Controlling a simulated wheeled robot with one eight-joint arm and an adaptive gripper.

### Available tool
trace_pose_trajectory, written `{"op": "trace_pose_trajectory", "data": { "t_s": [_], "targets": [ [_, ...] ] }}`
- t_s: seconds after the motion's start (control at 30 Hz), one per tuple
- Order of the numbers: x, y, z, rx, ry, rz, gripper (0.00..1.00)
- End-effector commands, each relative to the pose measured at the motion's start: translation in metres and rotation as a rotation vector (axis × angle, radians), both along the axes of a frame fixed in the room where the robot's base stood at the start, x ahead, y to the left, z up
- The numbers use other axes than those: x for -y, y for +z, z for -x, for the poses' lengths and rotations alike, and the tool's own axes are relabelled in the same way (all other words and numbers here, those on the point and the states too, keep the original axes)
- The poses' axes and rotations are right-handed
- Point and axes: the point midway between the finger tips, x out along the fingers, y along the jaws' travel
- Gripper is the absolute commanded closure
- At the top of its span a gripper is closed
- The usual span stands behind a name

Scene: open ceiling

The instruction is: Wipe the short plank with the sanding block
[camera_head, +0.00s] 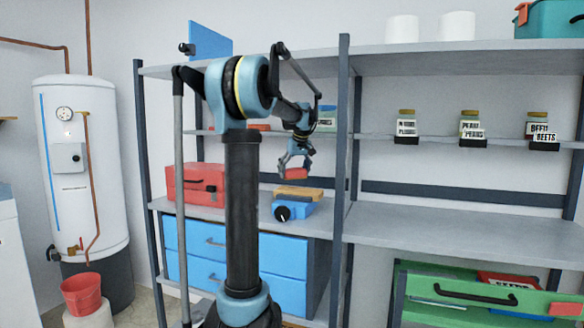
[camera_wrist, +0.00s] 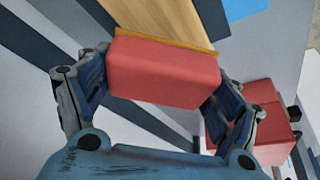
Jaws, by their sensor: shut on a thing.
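My gripper (camera_head: 293,163) is shut on the red sanding block (camera_head: 294,174), which has a thin tan layer along one edge. The wrist view shows the block (camera_wrist: 163,72) gripped between both fingers. The short plank (camera_head: 299,194) is light wood and lies on top of a blue vise (camera_head: 293,210) on the middle shelf. In the head view the block hangs above the plank with a visible gap. In the wrist view the plank (camera_wrist: 165,20) shows beyond the block, which hides part of it.
A red toolbox (camera_head: 195,185) stands left of the vise on the same shelf. Blue drawers (camera_head: 195,248) are below. A dark upright post (camera_head: 341,150) stands right of my gripper. The shelf (camera_head: 440,228) to the right is bare. Labelled jars (camera_head: 407,124) stand on a higher shelf.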

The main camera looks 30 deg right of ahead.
Motion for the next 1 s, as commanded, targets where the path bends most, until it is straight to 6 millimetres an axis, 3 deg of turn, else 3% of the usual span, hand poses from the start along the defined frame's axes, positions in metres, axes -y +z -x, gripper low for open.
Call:
{"op": "trace_pose_trajectory", "data": {
  "t_s": [0.37,1.0],
  "targets": [
    [-0.008,0.03,-0.004,0.0,0.011,0.0,0.39],
    [-0.016,0.031,-0.009,0.0,0.024,0.0,0.39]
  ]
}}
